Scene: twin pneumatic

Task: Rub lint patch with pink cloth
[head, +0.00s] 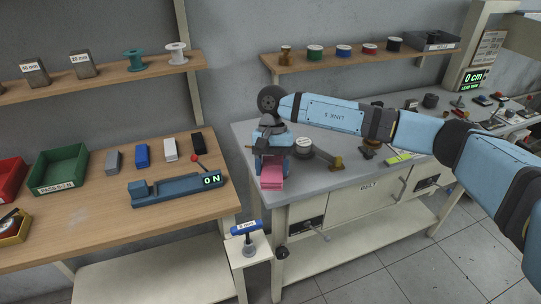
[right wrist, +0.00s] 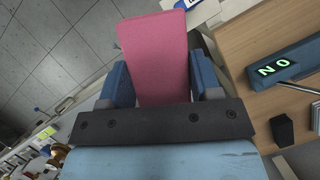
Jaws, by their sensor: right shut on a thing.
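My right gripper (head: 272,160) is over the near left corner of the grey bench, pointing down. It is shut on the pink cloth (head: 271,179), a folded block that sticks out below the fingers. In the right wrist view the pink cloth (right wrist: 155,55) sits between the two blue fingers of the right gripper (right wrist: 160,82). I cannot tell whether the cloth touches the bench. My left gripper is not in view.
The grey bench (head: 340,180) holds a spool (head: 303,146) and brass parts near the gripper. On the left, a wooden bench (head: 100,228) carries a blue gauge reading 0 N (head: 175,188), small blocks and a green bin (head: 60,168). A blue-handled tool (head: 246,230) stands between the benches.

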